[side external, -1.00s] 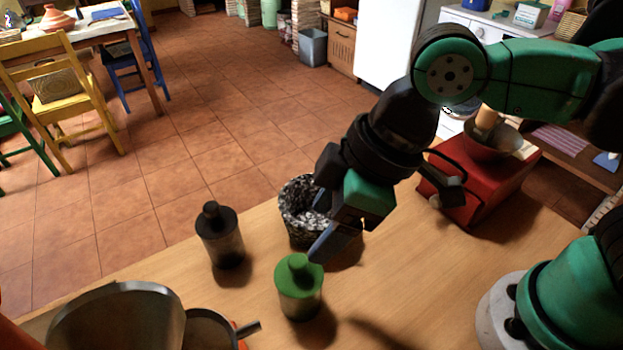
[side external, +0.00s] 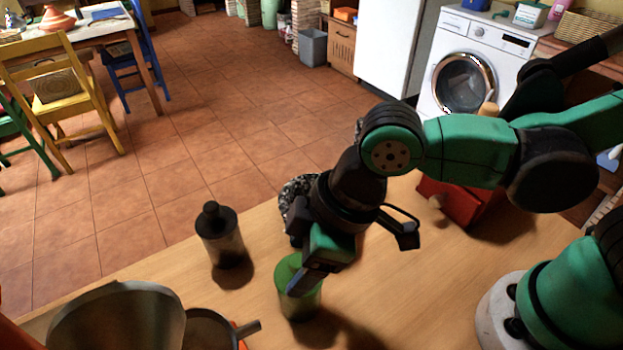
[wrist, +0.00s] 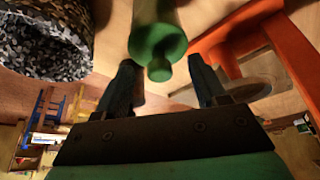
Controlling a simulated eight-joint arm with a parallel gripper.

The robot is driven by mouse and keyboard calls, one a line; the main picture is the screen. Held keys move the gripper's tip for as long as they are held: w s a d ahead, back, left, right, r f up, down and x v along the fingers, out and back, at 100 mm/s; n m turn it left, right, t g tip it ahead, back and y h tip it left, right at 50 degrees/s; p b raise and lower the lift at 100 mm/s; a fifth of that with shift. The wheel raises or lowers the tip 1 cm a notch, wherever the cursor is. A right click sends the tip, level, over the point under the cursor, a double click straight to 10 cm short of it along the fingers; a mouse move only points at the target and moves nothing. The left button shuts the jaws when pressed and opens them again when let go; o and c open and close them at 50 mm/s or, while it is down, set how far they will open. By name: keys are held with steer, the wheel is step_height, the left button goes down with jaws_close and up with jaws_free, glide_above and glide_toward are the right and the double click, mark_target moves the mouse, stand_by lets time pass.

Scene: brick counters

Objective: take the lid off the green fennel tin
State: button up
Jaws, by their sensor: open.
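The green fennel tin (side external: 299,304) stands upright on the wooden counter, its upper part partly hidden behind my gripper in the side view. In the wrist view its green lid (wrist: 157,45) with a round knob (wrist: 159,69) faces the camera, just beyond and between my fingertips. My gripper (wrist: 162,75) is open, with one finger on each side of the knob and a gap visible on both sides. In the side view my gripper (side external: 303,284) is low at the tin's top; whether it touches cannot be told there.
A dark tin with a knobbed lid (side external: 220,240) stands left of the green tin. A black-and-white speckled basket (side external: 294,190) is behind my gripper. Metal pans (side external: 115,318) sit at the front left, and a red box (side external: 455,200) at the right. Bare counter lies right of the tin.

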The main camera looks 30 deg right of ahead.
jaws_close()
steer(key=shift+r, duration=0.1)
